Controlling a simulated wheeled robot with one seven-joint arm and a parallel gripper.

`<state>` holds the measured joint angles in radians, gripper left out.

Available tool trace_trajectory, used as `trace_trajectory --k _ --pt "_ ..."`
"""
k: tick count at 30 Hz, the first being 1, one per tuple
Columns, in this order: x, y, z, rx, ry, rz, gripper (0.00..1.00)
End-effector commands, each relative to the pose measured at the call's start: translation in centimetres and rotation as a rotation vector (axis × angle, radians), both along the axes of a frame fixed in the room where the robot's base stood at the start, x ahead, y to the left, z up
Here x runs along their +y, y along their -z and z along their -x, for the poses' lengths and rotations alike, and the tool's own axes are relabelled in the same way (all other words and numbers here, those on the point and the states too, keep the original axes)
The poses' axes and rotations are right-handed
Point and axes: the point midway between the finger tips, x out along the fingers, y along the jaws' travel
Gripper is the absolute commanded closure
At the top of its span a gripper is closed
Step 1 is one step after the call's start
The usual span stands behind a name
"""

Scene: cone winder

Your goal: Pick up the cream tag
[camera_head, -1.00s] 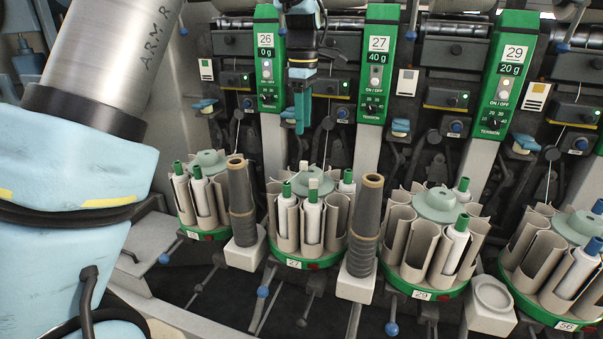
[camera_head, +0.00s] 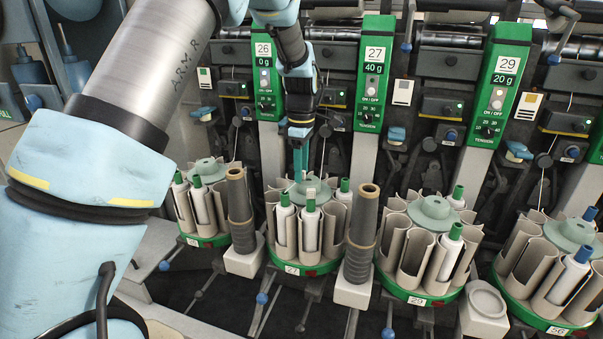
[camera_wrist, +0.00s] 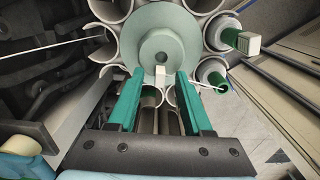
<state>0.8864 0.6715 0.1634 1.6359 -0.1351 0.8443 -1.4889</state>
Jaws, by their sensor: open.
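A second pale block (camera_wrist: 248,43) shows at the right, by a green-tipped bobbin; in the head view a similar pale piece (camera_head: 311,192) is above the front bobbin of magazine 27. My gripper (camera_head: 300,178) points down over magazine 27, its teal fingers in front of the hub.
Bobbins with green tips (camera_head: 283,222) stand in the pockets around the hub. Dark cones (camera_head: 240,208) and (camera_head: 361,232) stand on either side of magazine 27. Green tension panels (camera_head: 374,75) rise behind. A white thread (camera_wrist: 55,41) runs in from the left.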

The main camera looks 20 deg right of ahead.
Motion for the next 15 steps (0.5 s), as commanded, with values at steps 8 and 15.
trace_trajectory --k 8,15 --pt "0.01 0.01 0.00 0.000 0.000 0.000 0.66" --pt "0.02 -0.01 0.01 0.001 0.000 -0.001 0.93"
